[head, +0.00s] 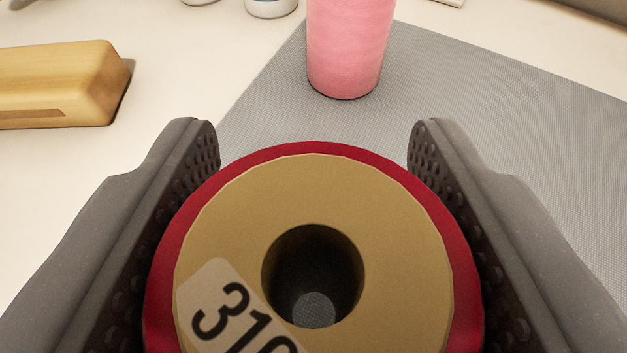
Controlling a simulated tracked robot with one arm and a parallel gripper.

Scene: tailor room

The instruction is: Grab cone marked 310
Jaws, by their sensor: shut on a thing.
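The cone marked 310 (405,225) is at the bottom centre of the head view. I see its tan end face with a dark central hole, a label reading 310, and red thread around the rim. My gripper (314,140) has one finger on each side of the cone and is shut on it. The cone's lower part is hidden below the frame edge and under its own end face. Through the hole a bit of grey surface shows, and I cannot tell how far the cone is above it.
A pink cone (348,45) stands on the grey mat (500,120) just beyond my gripper. A wooden block (60,82) lies on the white table (210,70) at the left. The mat to the right is clear.

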